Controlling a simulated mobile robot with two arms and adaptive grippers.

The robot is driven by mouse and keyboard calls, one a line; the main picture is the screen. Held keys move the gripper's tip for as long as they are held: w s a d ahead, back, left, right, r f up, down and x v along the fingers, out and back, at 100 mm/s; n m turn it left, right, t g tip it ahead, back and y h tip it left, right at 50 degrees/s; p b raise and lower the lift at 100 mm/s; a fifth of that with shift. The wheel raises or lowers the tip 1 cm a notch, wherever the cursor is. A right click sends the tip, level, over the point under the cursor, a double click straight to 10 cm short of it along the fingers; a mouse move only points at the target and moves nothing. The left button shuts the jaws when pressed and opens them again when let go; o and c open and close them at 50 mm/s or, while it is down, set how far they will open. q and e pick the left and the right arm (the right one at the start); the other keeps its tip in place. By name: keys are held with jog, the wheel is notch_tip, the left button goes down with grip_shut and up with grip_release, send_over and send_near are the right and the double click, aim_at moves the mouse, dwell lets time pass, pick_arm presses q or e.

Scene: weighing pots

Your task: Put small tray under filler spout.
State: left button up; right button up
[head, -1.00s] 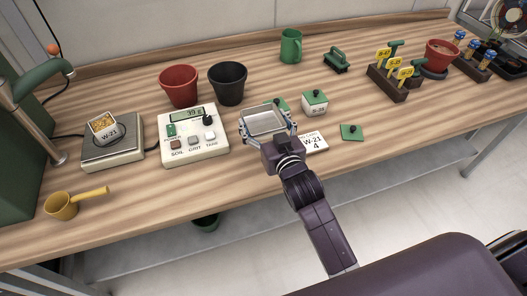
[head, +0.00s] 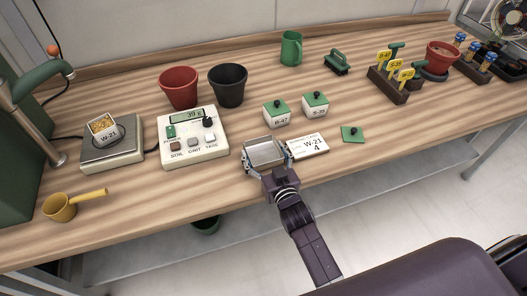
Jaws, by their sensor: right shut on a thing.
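A small square metal tray (head: 265,151) is held by my right gripper (head: 265,158) near the front edge of the bench, just right of the control box. The gripper's fingers are on both sides of the tray, and the tray looks empty. The green filler spout (head: 45,73) curves out at the far left. My left gripper is out of view.
The control box (head: 192,143) reads about 39 g. Red (head: 179,88) and black (head: 228,86) pots stand behind it. A yellow scoop (head: 62,207) is at the front left.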

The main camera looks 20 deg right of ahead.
jog(key=shift+f, duration=0.15)
jog(key=o, duration=1.2)
